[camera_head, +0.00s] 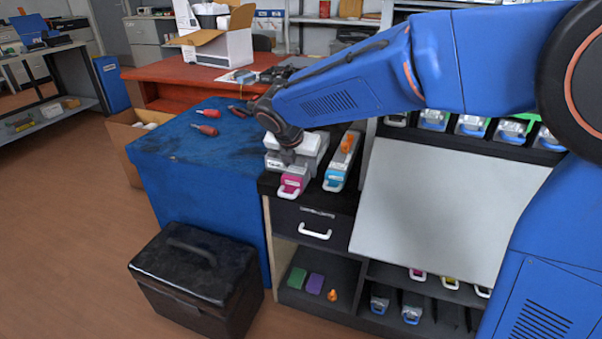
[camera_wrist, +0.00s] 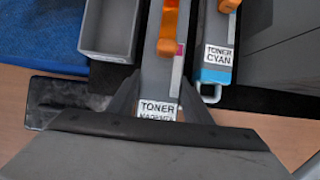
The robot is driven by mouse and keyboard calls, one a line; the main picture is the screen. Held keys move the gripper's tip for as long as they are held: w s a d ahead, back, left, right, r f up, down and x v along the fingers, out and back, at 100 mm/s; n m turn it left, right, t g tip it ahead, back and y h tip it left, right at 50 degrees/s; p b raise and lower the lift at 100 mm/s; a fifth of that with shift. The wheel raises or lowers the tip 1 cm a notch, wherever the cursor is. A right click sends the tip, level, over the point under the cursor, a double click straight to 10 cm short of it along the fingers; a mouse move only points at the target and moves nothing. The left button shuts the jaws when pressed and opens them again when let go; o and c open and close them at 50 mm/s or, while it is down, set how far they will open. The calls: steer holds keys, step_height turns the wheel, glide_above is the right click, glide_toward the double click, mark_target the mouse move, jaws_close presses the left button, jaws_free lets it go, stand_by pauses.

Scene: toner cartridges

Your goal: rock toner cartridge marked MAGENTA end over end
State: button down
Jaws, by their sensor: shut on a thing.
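The magenta toner cartridge (camera_head: 291,184) is a grey bar with a magenta front end and a white handle, on the dark cabinet top. In the wrist view the cartridge (camera_wrist: 152,78) carries a label reading TONER MAGENTA, its lower line partly covered, and an orange part on top. My gripper (camera_head: 285,152) is over it; in the wrist view the gripper (camera_wrist: 160,105) has one finger on each side of the cartridge, shut on it. I cannot tell whether the cartridge is lifted clear of the top.
The cyan toner cartridge (camera_head: 340,166) lies close on the right, also labelled in the wrist view (camera_wrist: 217,62). A grey open tray (camera_wrist: 107,28) is close on the left. A blue-covered bench (camera_head: 190,150) holds red-handled screwdrivers (camera_head: 205,130). A pale sloping panel (camera_head: 440,200) stands right.

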steer(key=shift+r, duration=2.1)
step_height(320, 180, up, 10)
steer(key=shift+t+h, duration=0.8)
steer(key=shift+t, duration=1.4)
